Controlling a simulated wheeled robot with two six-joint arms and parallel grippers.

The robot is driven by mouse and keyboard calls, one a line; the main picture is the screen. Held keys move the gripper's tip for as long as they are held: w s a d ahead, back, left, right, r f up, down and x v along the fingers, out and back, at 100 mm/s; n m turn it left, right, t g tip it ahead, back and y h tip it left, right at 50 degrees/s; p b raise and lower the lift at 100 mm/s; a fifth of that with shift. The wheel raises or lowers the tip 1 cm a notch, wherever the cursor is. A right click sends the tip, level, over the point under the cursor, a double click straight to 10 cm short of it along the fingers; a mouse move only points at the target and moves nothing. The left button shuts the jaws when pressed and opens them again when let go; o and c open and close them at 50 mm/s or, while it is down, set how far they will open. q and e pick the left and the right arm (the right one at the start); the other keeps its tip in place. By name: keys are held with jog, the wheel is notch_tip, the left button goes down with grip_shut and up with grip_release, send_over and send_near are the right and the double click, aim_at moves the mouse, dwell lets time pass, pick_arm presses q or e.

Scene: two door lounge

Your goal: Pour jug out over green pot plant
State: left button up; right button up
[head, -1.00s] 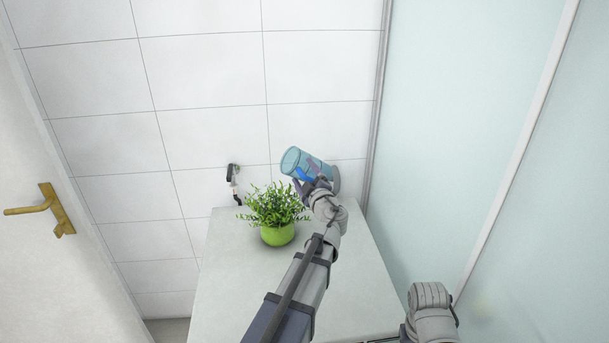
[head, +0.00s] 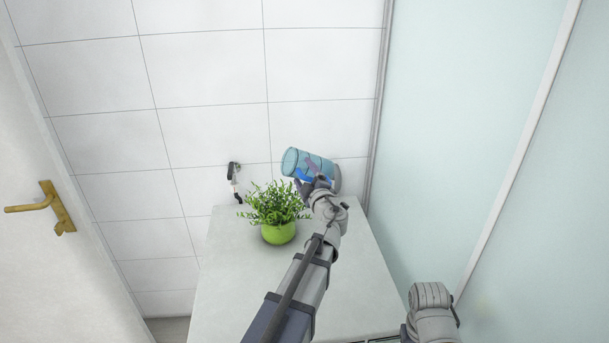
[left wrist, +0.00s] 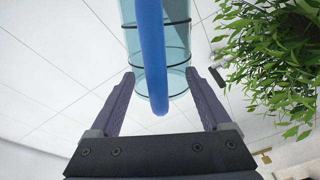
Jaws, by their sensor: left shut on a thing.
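The clear blue jug (head: 318,164) is held in the air, tipped far over with its open end to the left. Its blue handle (left wrist: 153,55) runs between the fingers of my left gripper (head: 312,186) in the left wrist view. That gripper is shut on the jug. The green pot plant (head: 278,233) stands upright on the white cabinet top, left of and below the jug; its leaves also show in the left wrist view (left wrist: 275,60). The jug's mouth is near the right side of the leaves. I see no stream falling. My right gripper is out of view.
The white cabinet top (head: 235,275) is otherwise bare. A dark wall fitting (head: 234,172) is behind the plant on the tiled wall. A door with a brass handle (head: 40,207) is at left; frosted glass panels (head: 460,130) are at right.

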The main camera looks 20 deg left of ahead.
pick_arm(q)
jog(key=shift+s+a+f+n+b, duration=0.15)
jog(key=shift+f+n+b, duration=0.2)
jog(key=shift+n, duration=0.55)
jog(key=shift+r, duration=0.1)
jog(key=shift+s+a+r+n+p, duration=0.3)
jog(key=shift+s+a+n, duration=0.25)
jog(key=shift+n, duration=0.25)
grip_shut()
